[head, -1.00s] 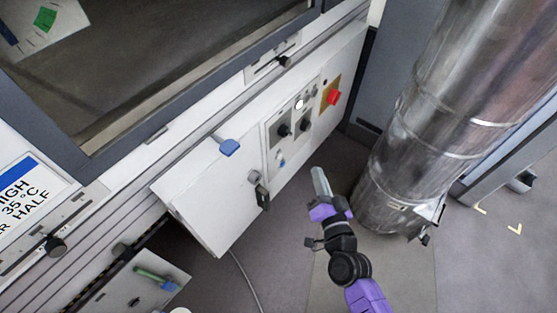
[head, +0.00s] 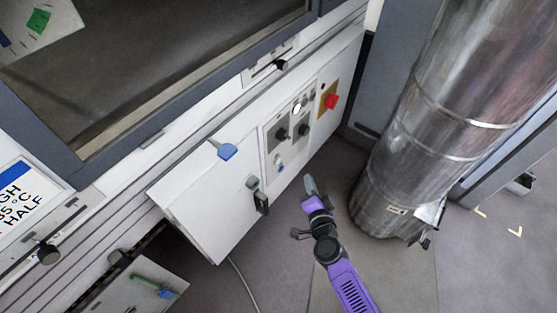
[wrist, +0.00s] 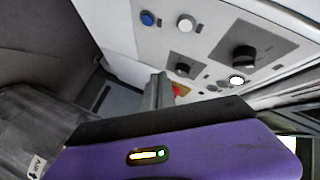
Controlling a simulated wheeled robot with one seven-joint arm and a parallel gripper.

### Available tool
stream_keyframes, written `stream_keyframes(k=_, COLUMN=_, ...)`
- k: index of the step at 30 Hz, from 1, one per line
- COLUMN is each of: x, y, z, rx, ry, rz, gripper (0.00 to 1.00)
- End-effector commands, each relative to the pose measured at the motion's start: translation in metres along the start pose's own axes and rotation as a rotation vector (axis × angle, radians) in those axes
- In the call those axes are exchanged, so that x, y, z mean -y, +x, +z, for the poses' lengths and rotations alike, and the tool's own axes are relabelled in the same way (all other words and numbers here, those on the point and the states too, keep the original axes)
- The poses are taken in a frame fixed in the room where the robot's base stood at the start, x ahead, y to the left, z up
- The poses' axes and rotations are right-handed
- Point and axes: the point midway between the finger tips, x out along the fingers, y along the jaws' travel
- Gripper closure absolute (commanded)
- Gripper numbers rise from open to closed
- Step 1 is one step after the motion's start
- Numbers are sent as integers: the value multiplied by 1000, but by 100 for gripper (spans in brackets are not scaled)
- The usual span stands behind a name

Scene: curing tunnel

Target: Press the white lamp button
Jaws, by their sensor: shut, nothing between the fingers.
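The pale control panel on the white cabinet has a white round button (wrist: 186,23) beside a blue button (wrist: 147,18) in the wrist view. A bright white round lamp (wrist: 236,80) sits elsewhere on the panel, near the black knobs; it also shows in the head view (head: 297,108). In the head view the blue button (head: 281,168) is small, low on the panel. My gripper (head: 309,182) is shut and empty, in front of the panel's lower part and apart from it. Its fingers (wrist: 158,88) point toward the panel in the wrist view.
A red emergency stop (head: 331,101) on a yellow plate is at the panel's right. Two black knobs (head: 281,133) stick out of the panel. A large metal duct (head: 400,150) stands close at right.

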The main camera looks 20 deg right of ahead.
Motion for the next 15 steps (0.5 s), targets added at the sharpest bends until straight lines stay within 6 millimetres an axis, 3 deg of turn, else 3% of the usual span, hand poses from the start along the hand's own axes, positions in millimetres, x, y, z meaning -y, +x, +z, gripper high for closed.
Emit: stream_keyframes(k=15, x=32, y=43, z=32, rx=2, ry=-1, rz=-2, gripper=100)
